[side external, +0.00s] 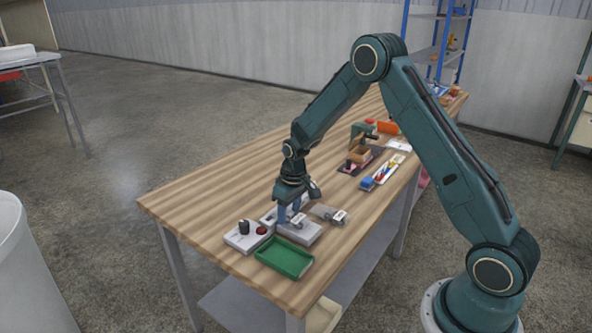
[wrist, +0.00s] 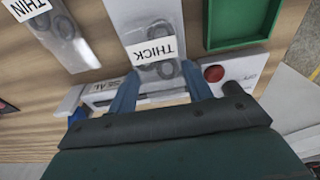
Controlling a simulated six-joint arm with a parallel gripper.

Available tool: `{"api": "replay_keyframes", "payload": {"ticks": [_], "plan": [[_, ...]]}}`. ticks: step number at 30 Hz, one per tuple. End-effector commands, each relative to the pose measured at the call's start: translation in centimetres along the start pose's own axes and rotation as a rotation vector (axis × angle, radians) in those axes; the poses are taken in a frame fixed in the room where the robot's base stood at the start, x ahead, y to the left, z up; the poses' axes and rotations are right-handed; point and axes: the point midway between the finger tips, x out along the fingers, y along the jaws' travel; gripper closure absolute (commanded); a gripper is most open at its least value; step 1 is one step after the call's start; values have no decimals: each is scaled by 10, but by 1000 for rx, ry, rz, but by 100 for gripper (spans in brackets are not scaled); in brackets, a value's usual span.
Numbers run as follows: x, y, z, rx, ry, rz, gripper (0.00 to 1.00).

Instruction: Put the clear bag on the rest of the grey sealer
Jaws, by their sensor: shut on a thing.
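My gripper (side external: 290,214) is shut on the clear bag labelled THICK (wrist: 157,50); dark rings show inside it. Its blue fingers (wrist: 160,92) stand at either side of the bag's near end in the wrist view. The bag's label also shows just under the gripper in the side view (side external: 298,220). The bag is over the flat light-grey rest (side external: 303,237) of the grey sealer (wrist: 100,88). I cannot tell whether it touches the rest. My gripper hides part of the sealer.
A second clear bag, labelled THIN (side external: 332,214), lies on the wooden table beside the rest. A green tray (side external: 284,258) is on the other side. A grey box (side external: 241,239) with a black knob and red button (wrist: 213,73) stands near. Tools lie farther along the table.

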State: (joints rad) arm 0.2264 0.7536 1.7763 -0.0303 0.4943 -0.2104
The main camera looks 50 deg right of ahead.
Motion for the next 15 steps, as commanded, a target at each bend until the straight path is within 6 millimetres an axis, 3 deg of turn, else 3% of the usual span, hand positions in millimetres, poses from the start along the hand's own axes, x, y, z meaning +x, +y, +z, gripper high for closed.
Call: {"api": "replay_keyframes", "payload": {"ticks": [6,7,10,15], "plan": [[2,0,0,0,0,0,72],[3,0,0,0,0,0,48],[2,0,0,0,0,0,28],[2,0,0,0,0,0,28]]}}
